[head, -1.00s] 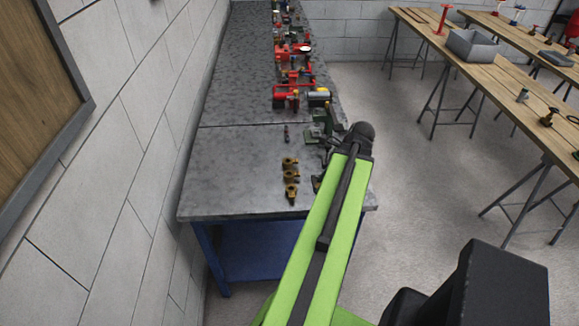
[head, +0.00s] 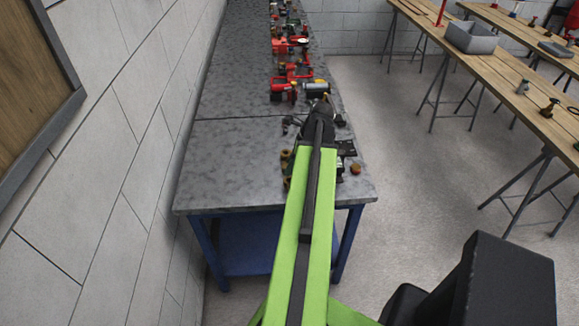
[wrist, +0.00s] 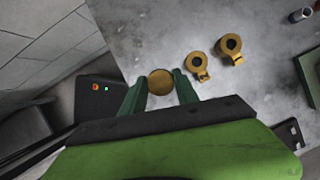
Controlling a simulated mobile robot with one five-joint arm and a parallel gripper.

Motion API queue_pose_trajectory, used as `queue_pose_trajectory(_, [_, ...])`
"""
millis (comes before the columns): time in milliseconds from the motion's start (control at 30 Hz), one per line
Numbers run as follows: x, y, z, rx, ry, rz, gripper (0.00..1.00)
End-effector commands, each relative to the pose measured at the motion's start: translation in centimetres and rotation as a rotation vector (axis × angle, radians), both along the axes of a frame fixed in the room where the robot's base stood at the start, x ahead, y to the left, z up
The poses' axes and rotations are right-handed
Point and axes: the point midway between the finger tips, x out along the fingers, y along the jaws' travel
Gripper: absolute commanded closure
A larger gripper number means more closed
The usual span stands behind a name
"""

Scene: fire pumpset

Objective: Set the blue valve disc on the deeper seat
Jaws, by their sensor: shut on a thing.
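In the wrist view my gripper (wrist: 160,83) has its two dark green fingers on either side of a round brass-coloured piece (wrist: 160,81), shut on it. Its flat round face points at the camera; no blue shows on it. Two brass-coloured seat fittings (wrist: 200,66) (wrist: 230,46) with dark round holes stand on the bench to the right of the fingers. I cannot tell which hole is deeper. In the head view my arm hides the gripper and part of the fittings (head: 286,156). No blue disc can be made out.
The grey bench top (head: 225,160) is clear on its left side, along the wall. A small brown round item (head: 355,169) lies near the right edge. Wooden tables (head: 510,75) stand across the floor at the right.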

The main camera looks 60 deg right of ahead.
Motion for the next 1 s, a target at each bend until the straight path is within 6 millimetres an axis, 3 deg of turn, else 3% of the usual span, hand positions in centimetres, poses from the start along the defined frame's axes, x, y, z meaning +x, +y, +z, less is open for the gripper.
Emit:
queue_pose_trajectory(233, [0.0,0.0,-0.9,0.001,0.0,0.0,1.0])
queue_pose_trajectory(600, [0.0,0.0,-4.3,0.001,0.0,0.0,1.0])
queue_pose_trajectory(1000, [0.0,0.0,-4.4,0.001,0.001,0.002,1.0])
